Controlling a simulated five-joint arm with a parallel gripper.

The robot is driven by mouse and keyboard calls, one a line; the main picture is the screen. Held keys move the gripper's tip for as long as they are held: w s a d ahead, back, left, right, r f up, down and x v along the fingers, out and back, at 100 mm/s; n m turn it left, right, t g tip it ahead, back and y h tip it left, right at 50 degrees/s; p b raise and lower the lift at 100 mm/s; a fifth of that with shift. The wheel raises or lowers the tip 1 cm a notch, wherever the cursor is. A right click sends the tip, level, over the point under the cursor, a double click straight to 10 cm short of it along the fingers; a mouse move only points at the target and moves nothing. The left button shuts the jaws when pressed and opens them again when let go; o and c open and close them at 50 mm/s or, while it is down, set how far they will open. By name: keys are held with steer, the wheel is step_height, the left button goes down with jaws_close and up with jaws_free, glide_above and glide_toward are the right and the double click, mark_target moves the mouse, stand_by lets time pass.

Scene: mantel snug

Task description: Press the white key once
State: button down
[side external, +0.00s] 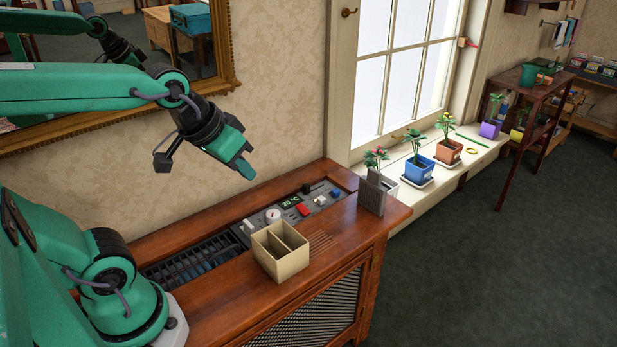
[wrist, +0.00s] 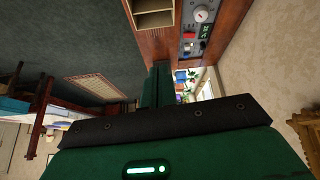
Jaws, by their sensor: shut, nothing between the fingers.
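The control panel (side external: 247,231) is set into the top of the wooden cabinet. It carries a white dial (side external: 273,215), a green-lit display (side external: 291,202), a red key (side external: 303,209) and a blue key (side external: 321,201). A small pale key that looks white (wrist: 189,35) shows beside the red one in the wrist view, too small to be sure of. My gripper (side external: 246,170) is shut and empty, in the air above and behind the panel, apart from every key. In the wrist view, its shut fingers (wrist: 163,82) point toward the cabinet.
A cream divided box (side external: 281,250) stands on the cabinet in front of the panel. A grey slotted block (side external: 372,196) stands near its right end. A dark vent grille (side external: 190,262) lies left of the panel. Potted plants line the windowsill (side external: 418,190).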

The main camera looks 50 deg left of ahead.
steer(key=w+a+f+n+t, duration=0.1)
steer(key=w+a+f+n, duration=0.15)
steer(key=w, duration=0.75)
steer(key=n+t+y, duration=0.2)
steer(key=n, duration=0.6)
glide_above(319, 200)
step_height(319, 200, down, 12)
steer(key=shift+f, duration=4.3)
